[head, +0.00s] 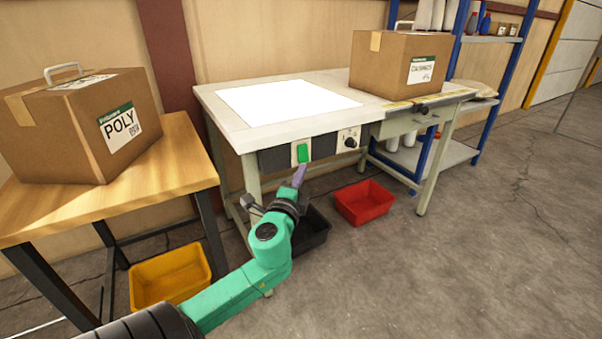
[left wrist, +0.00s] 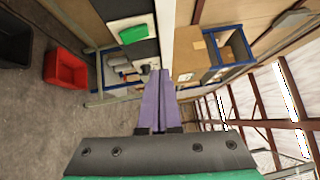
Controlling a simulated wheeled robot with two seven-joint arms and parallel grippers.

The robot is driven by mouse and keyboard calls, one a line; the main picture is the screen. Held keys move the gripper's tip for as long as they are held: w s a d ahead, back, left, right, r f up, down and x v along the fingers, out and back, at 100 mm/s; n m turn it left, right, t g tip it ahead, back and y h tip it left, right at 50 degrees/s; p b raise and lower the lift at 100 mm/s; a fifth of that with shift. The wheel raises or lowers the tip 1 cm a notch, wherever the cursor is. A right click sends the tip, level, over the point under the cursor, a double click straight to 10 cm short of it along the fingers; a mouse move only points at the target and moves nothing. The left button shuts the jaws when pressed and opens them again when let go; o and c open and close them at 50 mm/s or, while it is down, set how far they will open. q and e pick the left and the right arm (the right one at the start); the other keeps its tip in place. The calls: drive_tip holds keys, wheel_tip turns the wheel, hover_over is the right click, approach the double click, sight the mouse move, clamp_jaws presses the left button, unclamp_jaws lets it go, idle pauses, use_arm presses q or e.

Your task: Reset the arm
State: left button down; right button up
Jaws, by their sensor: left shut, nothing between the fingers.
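My left gripper (head: 299,176) is at the end of the green arm in the head view, in front of the work table's front panel. Its tip is just below the green button (head: 303,153). Whether it touches the panel I cannot tell. In the left wrist view the purple fingers (left wrist: 158,82) are together and empty, and the green button (left wrist: 134,34) shows above and left of them. My right gripper is in neither view.
The work table (head: 235,136) has a white lit top and carries a CASINGS box (head: 385,65). A POLY box (head: 70,130) sits on the wooden table (head: 185,172). Yellow (head: 172,275), black (head: 318,238) and red (head: 362,204) bins stand on the floor. The right-hand floor is clear.

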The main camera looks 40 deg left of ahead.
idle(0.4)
